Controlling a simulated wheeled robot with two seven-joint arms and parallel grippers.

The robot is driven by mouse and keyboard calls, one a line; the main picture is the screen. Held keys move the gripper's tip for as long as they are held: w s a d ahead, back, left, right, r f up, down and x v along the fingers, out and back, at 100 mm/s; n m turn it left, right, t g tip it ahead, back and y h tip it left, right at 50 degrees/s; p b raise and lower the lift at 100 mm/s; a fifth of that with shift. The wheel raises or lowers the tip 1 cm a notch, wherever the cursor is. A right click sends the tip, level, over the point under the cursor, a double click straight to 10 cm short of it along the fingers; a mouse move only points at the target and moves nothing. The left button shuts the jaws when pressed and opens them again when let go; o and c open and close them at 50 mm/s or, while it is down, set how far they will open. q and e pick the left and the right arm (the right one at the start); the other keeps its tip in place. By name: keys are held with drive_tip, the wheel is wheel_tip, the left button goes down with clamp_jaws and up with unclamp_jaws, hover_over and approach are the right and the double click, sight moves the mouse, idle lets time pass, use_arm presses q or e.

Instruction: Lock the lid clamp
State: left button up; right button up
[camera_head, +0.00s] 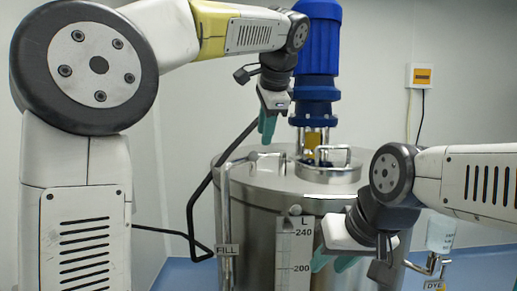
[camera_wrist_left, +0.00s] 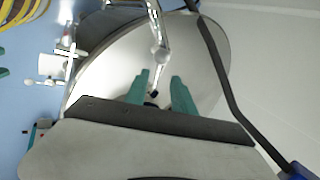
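A steel tank (camera_head: 265,205) stands in the middle, with a round raised hatch lid (camera_head: 327,173) and a bar handle on its top. I cannot clearly make out which part is the lid clamp. My left gripper (camera_head: 267,130) hangs above the rear left of the tank top, teal fingers pointing down. In the left wrist view its fingers (camera_wrist_left: 160,92) are apart, with a small dark-tipped thin rod (camera_wrist_left: 154,93) seen between them; I cannot tell whether they touch it. My right gripper (camera_head: 332,263) is low before the tank's front, its teal fingers apart and empty.
A blue motor (camera_head: 317,60) rises behind the hatch. A bent FILL pipe (camera_head: 226,205) runs down the tank's left front, and a black cable (camera_head: 203,190) hangs beside it. A DYE cup (camera_head: 440,233) stands at the right. A level scale (camera_head: 294,255) is on the tank front.

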sight(267, 155)
use_arm(q)
drive_tip(key=x, duration=0.4)
drive_tip(key=d+x, duration=0.1)
drive_tip(key=x, duration=0.1)
drive_tip(key=shift+w, duration=0.1)
drive_tip(key=shift+x, duration=0.8)
clamp_jaws()
idle(0.7)
